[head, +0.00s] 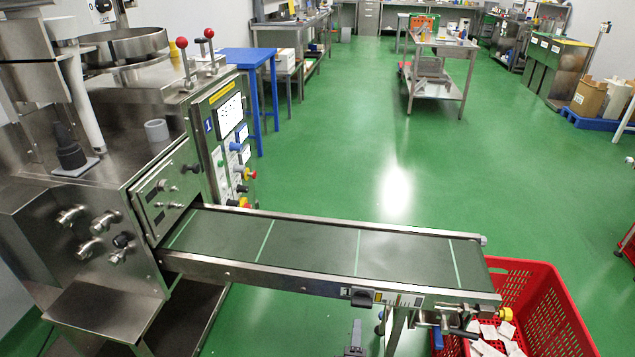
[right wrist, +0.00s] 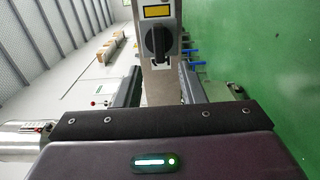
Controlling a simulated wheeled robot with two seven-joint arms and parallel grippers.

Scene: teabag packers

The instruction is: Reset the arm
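My right gripper (head: 355,338) shows small and dark at the bottom edge of the head view, below the near rail of the conveyor (head: 316,247). In the right wrist view my right gripper (right wrist: 161,78) has its two dark fingers spread apart. A black rotary switch (right wrist: 158,41) with a yellow label is on the metal rail ahead of the fingers. The switch also shows on the near rail in the head view (head: 362,298). The fingers appear apart from the switch, with nothing clearly held. My left gripper is not in view.
The steel packing machine (head: 150,190) stands at the left, and its conveyor runs right to a red crate (head: 560,320) with white packets inside. A blue table (head: 247,60) and a steel trolley (head: 440,85) stand farther back. The green floor (head: 330,170) between is open.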

